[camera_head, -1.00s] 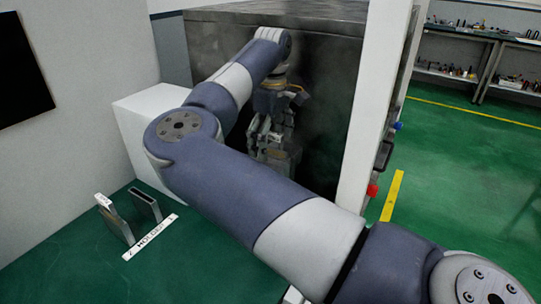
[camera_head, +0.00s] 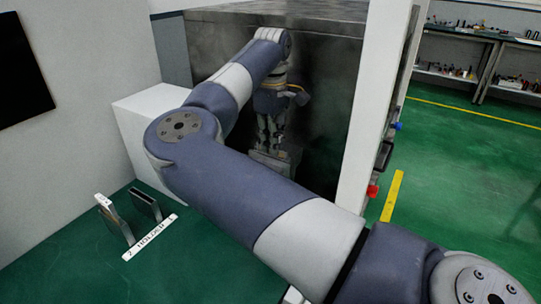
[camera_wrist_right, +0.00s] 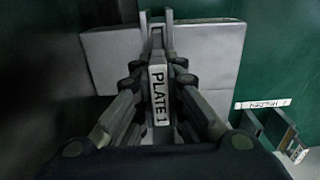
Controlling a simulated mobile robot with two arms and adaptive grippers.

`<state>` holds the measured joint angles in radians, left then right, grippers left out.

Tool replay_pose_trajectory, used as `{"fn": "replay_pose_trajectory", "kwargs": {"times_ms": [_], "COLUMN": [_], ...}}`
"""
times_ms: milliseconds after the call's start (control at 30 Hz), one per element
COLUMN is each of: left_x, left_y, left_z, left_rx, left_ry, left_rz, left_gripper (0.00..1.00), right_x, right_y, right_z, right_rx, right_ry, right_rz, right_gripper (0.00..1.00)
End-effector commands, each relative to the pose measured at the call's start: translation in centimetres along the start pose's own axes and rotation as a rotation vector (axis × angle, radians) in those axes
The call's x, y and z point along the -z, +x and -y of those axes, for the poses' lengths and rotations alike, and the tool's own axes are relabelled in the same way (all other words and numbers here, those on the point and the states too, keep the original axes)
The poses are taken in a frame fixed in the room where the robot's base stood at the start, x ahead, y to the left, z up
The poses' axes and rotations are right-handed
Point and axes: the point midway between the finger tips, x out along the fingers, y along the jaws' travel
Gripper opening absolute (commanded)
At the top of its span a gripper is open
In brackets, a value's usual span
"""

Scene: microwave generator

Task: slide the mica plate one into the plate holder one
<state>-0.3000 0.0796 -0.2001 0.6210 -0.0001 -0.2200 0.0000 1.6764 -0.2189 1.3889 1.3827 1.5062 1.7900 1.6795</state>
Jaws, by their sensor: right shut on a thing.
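My right gripper (camera_head: 270,142) is shut on mica plate one, a grey plate (camera_head: 272,162) held in front of the dark cabinet. In the right wrist view its white label (camera_wrist_right: 158,95) reads PLATE 1 and shows between the fingers of my gripper (camera_wrist_right: 157,30). Plate holder one (camera_head: 146,205) is a narrow slotted grey holder at the "1" end of the label strip (camera_head: 150,238), lower left in the head view. The plate is well apart from it. In the right wrist view the holders are at the lower right. My left gripper is out of view.
The second holder (camera_head: 116,222), with a white tab on top, stands beside holder one. A white block (camera_head: 150,120) stands behind them. The dark cabinet (camera_head: 325,60) and its pale upright edge (camera_head: 375,90) bound the right side. Green surface around the holders is clear.

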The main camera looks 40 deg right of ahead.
Motion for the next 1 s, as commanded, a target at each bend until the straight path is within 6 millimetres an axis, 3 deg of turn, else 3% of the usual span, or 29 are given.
{"fn": "replay_pose_trajectory", "kwargs": {"times_ms": [267,1000], "left_x": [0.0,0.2], "left_y": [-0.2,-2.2], "left_z": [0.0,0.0], "left_rx": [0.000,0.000], "left_ry": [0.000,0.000], "left_rz": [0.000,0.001], "left_gripper": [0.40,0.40], "right_x": [0.0,0.0], "right_y": [-0.3,-3.3], "right_z": [0.0,0.0], "right_rx": [0.000,0.000], "right_ry": [0.000,0.000], "right_rz": [0.000,-0.001], "right_gripper": [0.00,0.00]}}
